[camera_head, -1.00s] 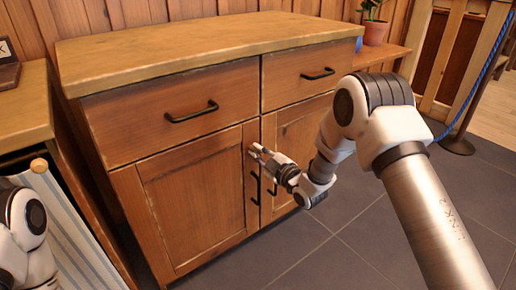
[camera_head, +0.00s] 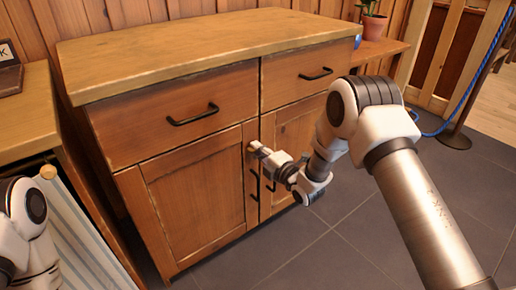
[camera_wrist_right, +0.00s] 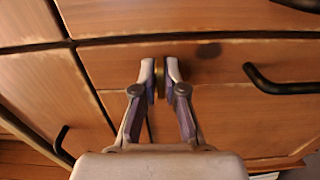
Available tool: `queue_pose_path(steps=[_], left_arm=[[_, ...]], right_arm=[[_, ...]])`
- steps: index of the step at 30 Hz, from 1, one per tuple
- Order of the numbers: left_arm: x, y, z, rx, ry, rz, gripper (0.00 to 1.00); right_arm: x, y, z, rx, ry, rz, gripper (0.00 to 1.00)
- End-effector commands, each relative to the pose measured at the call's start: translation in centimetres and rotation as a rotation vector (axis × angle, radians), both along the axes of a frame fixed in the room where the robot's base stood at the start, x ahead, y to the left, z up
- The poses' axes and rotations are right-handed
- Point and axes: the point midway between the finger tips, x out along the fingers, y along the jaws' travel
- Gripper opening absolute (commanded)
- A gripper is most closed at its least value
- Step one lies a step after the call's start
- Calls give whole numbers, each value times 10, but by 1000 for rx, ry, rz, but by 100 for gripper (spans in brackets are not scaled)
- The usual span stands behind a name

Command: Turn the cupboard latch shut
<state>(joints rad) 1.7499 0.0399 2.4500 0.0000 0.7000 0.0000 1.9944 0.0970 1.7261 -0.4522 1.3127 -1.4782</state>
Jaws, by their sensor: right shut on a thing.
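The wooden cupboard (camera_head: 200,210) has two doors below two drawers. My right gripper (camera_head: 256,148) is at the top of the doors, near where they meet. In the right wrist view, its two fingers (camera_wrist_right: 161,80) are closed on the small brass-coloured latch (camera_wrist_right: 160,82), which shows as a thin piece between the fingertips. Most of the latch is hidden by the fingers, so I cannot tell its angle. My left arm shows at the left edge of the head view, but its gripper is out of the picture.
Black bar handles (camera_head: 193,114) are on the drawers, and upright black handles (camera_head: 254,186) are on the doors just below my right gripper. A second counter (camera_head: 28,125) stands at the left. A potted plant (camera_head: 373,27) stands at the back right. Dark tiled floor (camera_head: 330,255) is open in front.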

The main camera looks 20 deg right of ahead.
Motion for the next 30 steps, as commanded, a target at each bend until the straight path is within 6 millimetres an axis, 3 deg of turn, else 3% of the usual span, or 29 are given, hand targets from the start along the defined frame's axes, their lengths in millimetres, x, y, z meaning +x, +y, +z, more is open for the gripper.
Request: queue_pose_path(steps=[16, 18, 19, 30], left_arm=[[0, 0, 1, 0, 0, 0, 97], [0, 0, 1, 0, 0, 0, 97], [0, 0, 1, 0, 0, 0, 97], [0, 0, 1, 0, 0, 0, 97]], right_arm=[[0, 0, -1, -28, -9, 0, 0], [0, 0, 0, -28, -9, 0, 31], [0, 0, 0, -28, -9, 0, 34], [-6, -3, 0, -27, -9, -1, 34]])
